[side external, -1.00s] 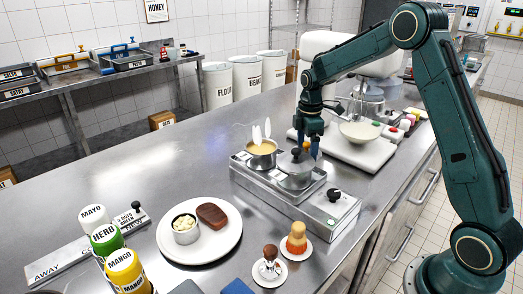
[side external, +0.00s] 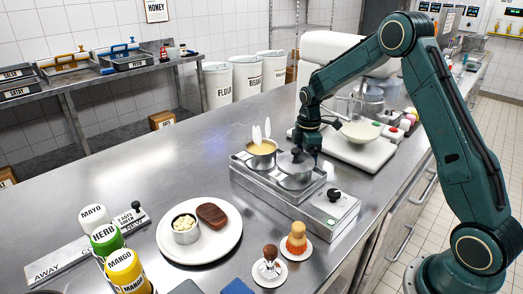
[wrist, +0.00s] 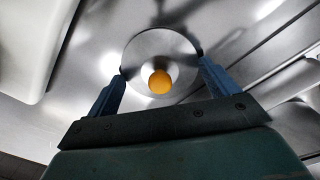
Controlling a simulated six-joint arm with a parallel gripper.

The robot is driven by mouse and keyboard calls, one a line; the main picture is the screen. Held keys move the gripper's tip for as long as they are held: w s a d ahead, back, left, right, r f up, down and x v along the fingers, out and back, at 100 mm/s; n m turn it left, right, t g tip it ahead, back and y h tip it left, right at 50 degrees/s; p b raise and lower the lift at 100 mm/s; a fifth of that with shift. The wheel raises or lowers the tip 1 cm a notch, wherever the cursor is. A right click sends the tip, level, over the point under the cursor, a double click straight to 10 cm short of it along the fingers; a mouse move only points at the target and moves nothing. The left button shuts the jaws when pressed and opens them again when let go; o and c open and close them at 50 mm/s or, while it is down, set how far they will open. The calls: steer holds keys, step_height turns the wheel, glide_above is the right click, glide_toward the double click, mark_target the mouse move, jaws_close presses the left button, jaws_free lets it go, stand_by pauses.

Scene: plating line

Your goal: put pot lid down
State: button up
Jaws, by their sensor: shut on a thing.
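A pan of yellow soup (side external: 262,157) with two pale upright pieces stands close on the left. A mixer with a bowl (side external: 358,134) stands behind on the right. A plate (side external: 190,254) with food, bottles and small saucers are in front.

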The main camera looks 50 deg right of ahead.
steer(key=shift+f, duration=0.15)
steer(key=o, duration=0.8)
step_height(320, 180, up, 12)
stand_by(0.4)
stand_by(0.4)
